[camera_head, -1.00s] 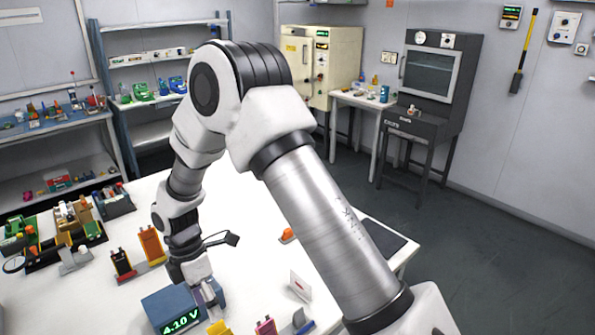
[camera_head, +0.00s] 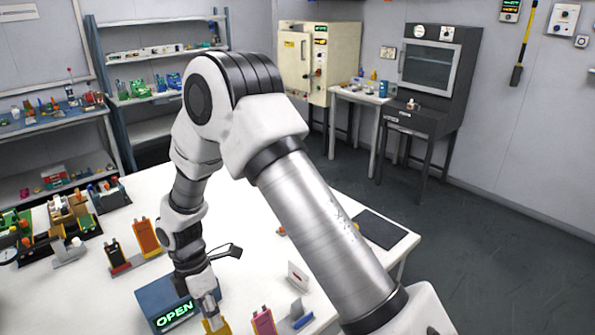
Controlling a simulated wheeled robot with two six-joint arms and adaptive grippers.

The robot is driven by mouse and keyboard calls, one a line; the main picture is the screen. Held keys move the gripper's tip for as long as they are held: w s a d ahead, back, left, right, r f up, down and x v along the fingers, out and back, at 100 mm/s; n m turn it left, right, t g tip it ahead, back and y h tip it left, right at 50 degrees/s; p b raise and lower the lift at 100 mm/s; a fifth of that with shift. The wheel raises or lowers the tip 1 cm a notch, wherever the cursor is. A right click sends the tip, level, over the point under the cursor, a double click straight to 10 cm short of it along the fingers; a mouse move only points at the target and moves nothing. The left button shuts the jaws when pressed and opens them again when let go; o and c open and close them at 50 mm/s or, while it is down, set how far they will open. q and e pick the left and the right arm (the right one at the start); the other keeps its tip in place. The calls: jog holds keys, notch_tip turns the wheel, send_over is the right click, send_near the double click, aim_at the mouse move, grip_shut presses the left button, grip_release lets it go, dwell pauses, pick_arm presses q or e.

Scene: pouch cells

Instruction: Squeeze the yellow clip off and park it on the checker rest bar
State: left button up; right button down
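The checker (camera_head: 158,299) is a blue box near the front of the white table, and its green display reads OPEN. My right gripper (camera_head: 212,318) points down just right of the checker, at a yellow piece (camera_head: 218,328) by the bottom edge of the picture. The piece is partly hidden and cut off, so I cannot tell whether it is the clip or a cell. The fingertips are too small and covered to show whether they are open or shut. I cannot make out the rest bar. My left gripper is out of view.
A pink cell (camera_head: 263,321), a white card stand (camera_head: 298,277) and a blue-grey holder (camera_head: 302,320) stand to the right. A red-black cell (camera_head: 117,257) and an orange cell (camera_head: 147,237) stand at the left. A dark mat (camera_head: 380,230) lies by the right edge.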

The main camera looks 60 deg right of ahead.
jog(key=shift+r, duration=0.1)
jog(key=p+v, duration=0.4)
jog(key=shift+r, duration=0.2)
dwell(0.6)
jog(key=s+d+f+n+t+p, duration=0.1)
jog(key=d+n+p, duration=0.1)
jog(key=d+n, duration=0.4)
jog(key=d+f+n+t+p, duration=0.1)
jog(key=d+n, duration=0.5)
jog(key=d, duration=0.7)
jog(key=s+d+f+n+t+h+p, duration=0.1)
jog(key=d+n+p, duration=0.4)
jog(key=d, duration=0.5)
jog(key=shift+s+d+f+n, duration=0.2)
jog(key=shift+s+f+n, duration=0.25)
jog(key=shift+f, duration=0.45)
jog(key=shift+w, duration=0.1)
